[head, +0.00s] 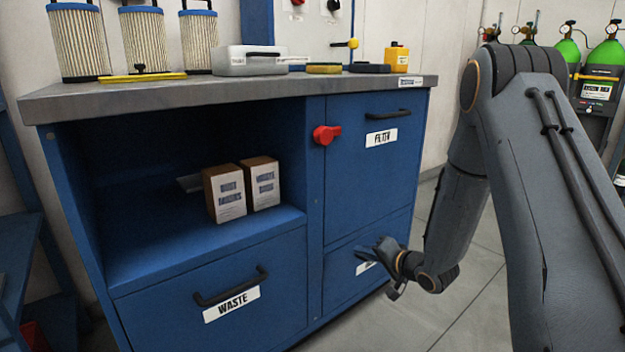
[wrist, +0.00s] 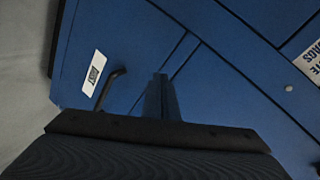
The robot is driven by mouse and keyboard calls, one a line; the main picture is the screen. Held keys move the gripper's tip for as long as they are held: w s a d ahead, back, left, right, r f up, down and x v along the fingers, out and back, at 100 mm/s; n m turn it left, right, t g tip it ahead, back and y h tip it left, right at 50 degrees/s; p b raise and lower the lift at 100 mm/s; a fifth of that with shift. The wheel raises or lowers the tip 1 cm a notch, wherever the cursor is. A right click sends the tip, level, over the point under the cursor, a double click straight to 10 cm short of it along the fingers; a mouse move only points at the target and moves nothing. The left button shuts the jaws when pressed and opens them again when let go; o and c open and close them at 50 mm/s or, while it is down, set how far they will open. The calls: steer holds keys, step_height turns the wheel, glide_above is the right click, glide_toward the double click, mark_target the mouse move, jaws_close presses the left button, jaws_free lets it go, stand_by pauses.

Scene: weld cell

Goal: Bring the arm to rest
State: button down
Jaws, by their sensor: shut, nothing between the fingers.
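My gripper (head: 382,254) hangs low in front of the blue cabinet's lower right drawer (head: 338,281) in the head view. It covers part of that drawer's label. In the wrist view the gripper fingers (wrist: 161,98) are together and empty, with blue cabinet panels behind them. The drawer handle (wrist: 110,90) and a white label (wrist: 93,74) show left of the fingers, apart from them. My arm comes down from the right side of the head view, bent at the elbow.
Two boxes (head: 226,193) stand on the open shelf. The WASTE drawer (head: 215,325) is shut. Green cylinders (head: 604,55) stand at the back right. Floor (head: 440,312) is clear beside the cabinet.

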steer(key=s+a+r+n+g+h, duration=0.4)
steer(key=s+a+r+n+h, duration=0.15)
steer(key=s+a+r, duration=0.65)
steer(key=s+a+r+n+g, duration=0.2)
steer(key=s+g, duration=0.1)
steer(key=s, duration=0.9)
steer(key=s+a+r+n+g, duration=0.2)
steer(key=s+n, duration=0.1)
steer(key=s, duration=0.8)
steer(key=s+a+r+n+g, duration=0.2)
steer(key=s+g, duration=0.1)
steer(key=s, duration=0.9)
steer(key=d+r+m+h+p, duration=0.1)
steer(key=d+r+m+p, duration=0.2)
steer(key=d+r+p, duration=0.7)
steer(key=d+r+m+p, duration=0.3)
steer(key=d+r+p, duration=0.7)
steer(key=p, duration=1.6)
step_height(320, 180, up, 7)
steer(key=shift+w+f+h, duration=0.2)
steer(key=shift+w+h, duration=0.1)
steer(key=shift+h, duration=0.05)
